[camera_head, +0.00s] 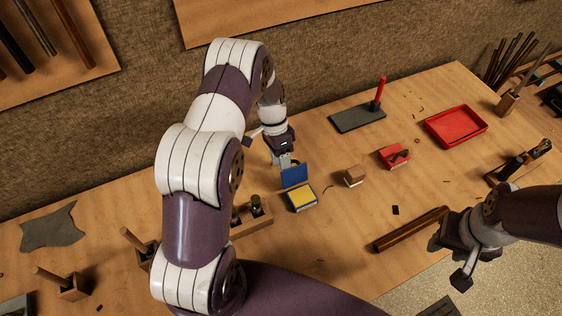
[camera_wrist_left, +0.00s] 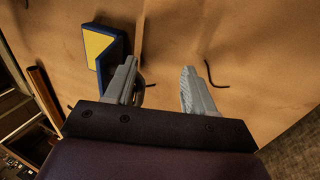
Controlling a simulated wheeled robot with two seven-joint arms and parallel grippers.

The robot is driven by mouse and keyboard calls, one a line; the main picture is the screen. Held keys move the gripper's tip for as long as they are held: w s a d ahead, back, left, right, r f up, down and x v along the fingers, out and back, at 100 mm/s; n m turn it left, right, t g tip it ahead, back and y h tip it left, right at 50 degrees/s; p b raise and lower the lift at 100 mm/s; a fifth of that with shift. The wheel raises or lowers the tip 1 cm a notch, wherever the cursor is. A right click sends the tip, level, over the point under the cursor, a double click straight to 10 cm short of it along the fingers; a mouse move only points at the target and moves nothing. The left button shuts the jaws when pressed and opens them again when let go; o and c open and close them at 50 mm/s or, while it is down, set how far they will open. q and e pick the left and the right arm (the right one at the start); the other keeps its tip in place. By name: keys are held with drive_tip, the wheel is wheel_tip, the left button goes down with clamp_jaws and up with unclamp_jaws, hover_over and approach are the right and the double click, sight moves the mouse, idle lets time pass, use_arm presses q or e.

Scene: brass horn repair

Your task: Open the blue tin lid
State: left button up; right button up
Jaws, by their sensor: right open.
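The blue tin (camera_head: 301,200) lies on the bench with a yellow inside showing. Its blue lid (camera_head: 294,177) stands raised at the tin's far side. In the left wrist view the tin's yellow inside (camera_wrist_left: 97,47) and the blue lid sit left of the fingers. My left gripper (camera_head: 286,161) is just behind the raised lid. In the left wrist view its fingers (camera_wrist_left: 160,68) are apart with nothing between them. The left finger is close to the lid; I cannot tell whether they touch. My right gripper (camera_head: 440,243) is open near the front edge, with its fingers mostly hidden.
A small wooden block (camera_head: 354,177) and a red box (camera_head: 394,156) stand right of the tin. A red tray (camera_head: 456,126) and a dark slab (camera_head: 357,117) with a red rod lie farther back. A wooden holder (camera_head: 252,222) is left of the tin. A brown bar (camera_head: 408,231) lies near the right gripper.

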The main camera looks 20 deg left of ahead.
use_arm(q)
drive_tip(key=shift+w+a+r, duration=0.15)
drive_tip(key=shift+w+a, duration=0.1)
drive_tip(key=shift+w, duration=0.25)
drive_tip(key=shift+d+r, duration=0.1)
drive_tip(key=shift+w+r, duration=0.1)
drive_tip(key=shift+r, duration=0.15)
drive_tip(key=p+v, duration=0.8)
drive_tip(key=v, duration=0.3)
drive_tip(key=shift+s+r+p, duration=0.25)
drive_tip(key=shift+r+p, duration=0.1)
drive_tip(key=shift+r, duration=0.1)
drive_tip(key=shift+f, duration=0.1)
